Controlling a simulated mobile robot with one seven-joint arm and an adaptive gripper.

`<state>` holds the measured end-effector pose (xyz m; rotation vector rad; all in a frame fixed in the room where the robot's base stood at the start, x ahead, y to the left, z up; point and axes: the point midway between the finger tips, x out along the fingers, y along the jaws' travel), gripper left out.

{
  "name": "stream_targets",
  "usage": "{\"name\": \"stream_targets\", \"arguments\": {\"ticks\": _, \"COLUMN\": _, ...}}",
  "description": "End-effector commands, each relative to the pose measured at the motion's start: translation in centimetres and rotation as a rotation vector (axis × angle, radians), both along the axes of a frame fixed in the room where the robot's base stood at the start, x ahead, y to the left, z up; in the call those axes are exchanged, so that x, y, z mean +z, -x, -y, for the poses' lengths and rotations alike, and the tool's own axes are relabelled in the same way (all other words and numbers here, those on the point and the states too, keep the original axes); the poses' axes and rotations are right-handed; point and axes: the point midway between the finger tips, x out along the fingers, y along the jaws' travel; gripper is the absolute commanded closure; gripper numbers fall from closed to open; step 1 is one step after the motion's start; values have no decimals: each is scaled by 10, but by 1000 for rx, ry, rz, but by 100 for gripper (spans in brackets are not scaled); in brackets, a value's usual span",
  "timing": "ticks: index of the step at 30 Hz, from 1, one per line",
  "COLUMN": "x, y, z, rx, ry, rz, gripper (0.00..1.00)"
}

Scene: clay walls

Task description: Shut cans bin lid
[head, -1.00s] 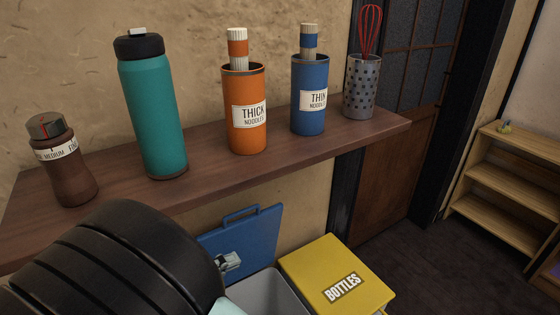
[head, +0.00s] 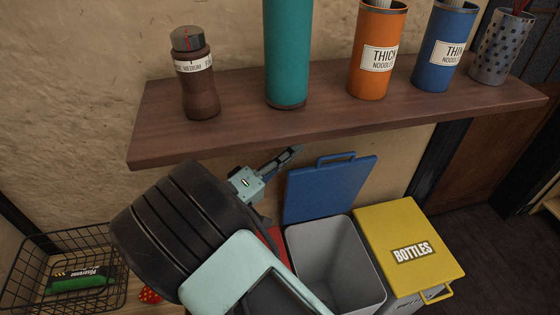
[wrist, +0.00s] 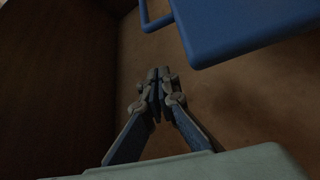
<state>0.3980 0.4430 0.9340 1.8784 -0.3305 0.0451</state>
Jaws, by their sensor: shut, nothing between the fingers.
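A bin with its blue lid (head: 328,187) raised stands below the shelf; the lid is upright against the wall with its handle at the top. The grey bin body (head: 338,262) is open and looks empty. No label shows on this lid, so I cannot read whether it says cans. My gripper (head: 291,154) is shut and empty, just left of the lid's upper edge and near the wall. In the wrist view, my gripper's fingertips (wrist: 160,74) are together, below and left of the blue lid (wrist: 245,28), apart from it.
A yellow "BOTTLES" bin lid (head: 405,240) is shut at the right. Something red (head: 277,243) shows partly behind my arm. The wooden shelf (head: 235,133) with bottles and canisters hangs just above. A wire basket (head: 60,270) stands at lower left.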

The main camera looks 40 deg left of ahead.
Motion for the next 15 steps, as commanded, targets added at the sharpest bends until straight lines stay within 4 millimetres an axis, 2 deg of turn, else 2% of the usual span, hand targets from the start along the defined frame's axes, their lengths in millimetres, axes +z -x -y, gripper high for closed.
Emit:
{"name": "stream_targets", "arguments": {"ticks": 4, "x": 7, "y": -31, "z": 8, "rx": -3, "ry": -1, "rz": -1, "gripper": 100}}
{"name": "stream_targets", "arguments": {"ticks": 9, "x": -3, "y": -20, "z": 26, "rx": 1, "ry": 2, "rz": -2, "gripper": 100}}
{"name": "stream_targets", "arguments": {"ticks": 15, "x": -8, "y": -13, "z": 38, "rx": 0, "ry": 0, "rz": -1, "gripper": 100}}
